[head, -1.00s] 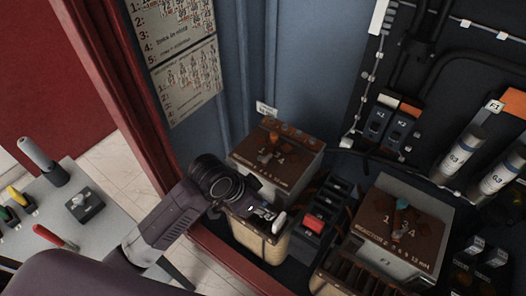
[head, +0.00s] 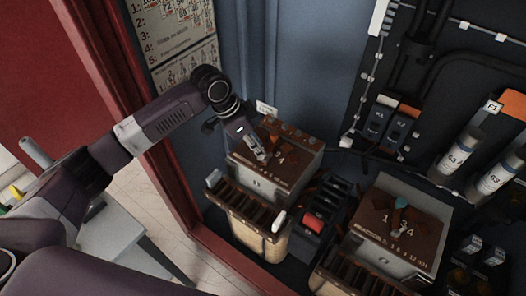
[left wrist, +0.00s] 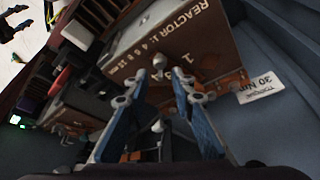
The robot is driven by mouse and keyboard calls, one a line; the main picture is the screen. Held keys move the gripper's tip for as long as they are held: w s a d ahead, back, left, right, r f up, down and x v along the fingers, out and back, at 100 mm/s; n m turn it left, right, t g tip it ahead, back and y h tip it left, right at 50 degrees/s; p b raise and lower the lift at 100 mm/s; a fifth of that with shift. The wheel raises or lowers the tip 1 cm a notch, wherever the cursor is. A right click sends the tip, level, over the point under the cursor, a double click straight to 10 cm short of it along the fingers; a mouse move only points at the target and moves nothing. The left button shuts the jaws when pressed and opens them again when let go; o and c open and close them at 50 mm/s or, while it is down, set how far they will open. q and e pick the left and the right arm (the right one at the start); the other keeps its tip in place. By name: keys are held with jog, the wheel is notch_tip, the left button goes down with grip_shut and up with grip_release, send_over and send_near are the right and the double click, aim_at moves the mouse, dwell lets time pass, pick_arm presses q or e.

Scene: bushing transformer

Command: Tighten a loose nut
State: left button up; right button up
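A brown-topped block lettered "REACTOR" (head: 296,174) stands in the cabinet, with numbers and small orange fittings on its top. It also shows in the left wrist view (left wrist: 205,42). My left gripper (head: 260,156) reaches in from the left and points down at this top. In the left wrist view its two fingertips (left wrist: 152,74) are a little apart, close to the numbered middle of the top. A small pale piece shows between or just beyond the tips; I cannot tell whether it is the nut or whether they touch it. My right gripper is out of view.
A second brown-topped block (head: 382,228) stands to the right, with a teal fitting on top. A dark strip with a red button (head: 314,223) lies between the blocks. Grey cylinders (head: 460,149) and black cables line the right wall. A "30 Nm" label (left wrist: 262,85) stands behind the first block.

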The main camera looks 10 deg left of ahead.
pick_arm(q)
jog(key=shift+p+x, duration=0.3)
jog(key=shift+x, duration=1.95)
jog(key=shift+c, duration=0.4)
grip_shut()
